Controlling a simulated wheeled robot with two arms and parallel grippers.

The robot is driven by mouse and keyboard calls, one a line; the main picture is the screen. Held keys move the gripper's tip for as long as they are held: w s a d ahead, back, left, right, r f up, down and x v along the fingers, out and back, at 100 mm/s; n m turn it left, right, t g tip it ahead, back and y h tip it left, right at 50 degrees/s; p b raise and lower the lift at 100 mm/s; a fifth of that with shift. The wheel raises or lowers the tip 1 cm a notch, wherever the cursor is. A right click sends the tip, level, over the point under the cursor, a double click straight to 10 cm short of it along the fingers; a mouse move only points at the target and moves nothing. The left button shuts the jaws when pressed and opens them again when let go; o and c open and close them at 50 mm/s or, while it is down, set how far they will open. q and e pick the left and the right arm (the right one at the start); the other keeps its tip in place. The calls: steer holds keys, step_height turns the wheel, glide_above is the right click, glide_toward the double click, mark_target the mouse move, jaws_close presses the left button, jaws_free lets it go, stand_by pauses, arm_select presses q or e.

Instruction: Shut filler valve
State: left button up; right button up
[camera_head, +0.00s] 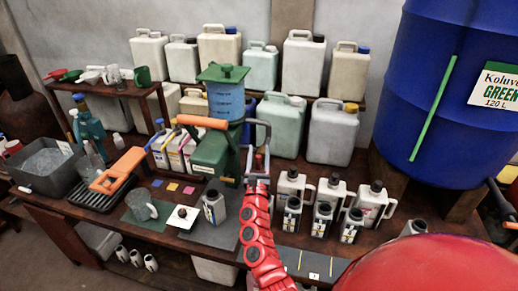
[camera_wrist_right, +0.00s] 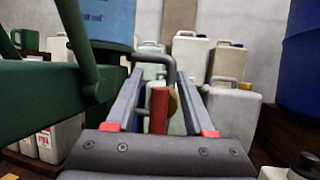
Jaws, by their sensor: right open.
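The filler stands in the middle of the bench in the head view, with a green body (camera_head: 212,152), a blue tank (camera_head: 226,102) under a green lid and an orange lever (camera_head: 201,122) to the left. A grey bent spout pipe (camera_head: 258,123) sticks out at its right; it also shows in the wrist view (camera_wrist_right: 150,58). My right gripper (camera_head: 258,158) is at this pipe. In the wrist view my right gripper (camera_wrist_right: 160,76) is open, with a red upright handle (camera_wrist_right: 159,108), apparently the valve's, between its fingers. Contact cannot be told. My left gripper is not in view.
Several pale jerrycans (camera_head: 333,132) stand behind. Small white bottles (camera_head: 292,188) stand to the right of my arm, near a big blue drum (camera_head: 445,90). A grey bottle (camera_head: 214,207) stands on a dark mat, with a clear mug (camera_head: 141,205) to its left.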

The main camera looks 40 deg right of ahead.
steer(key=shift+x, duration=0.75)
jaws_close()
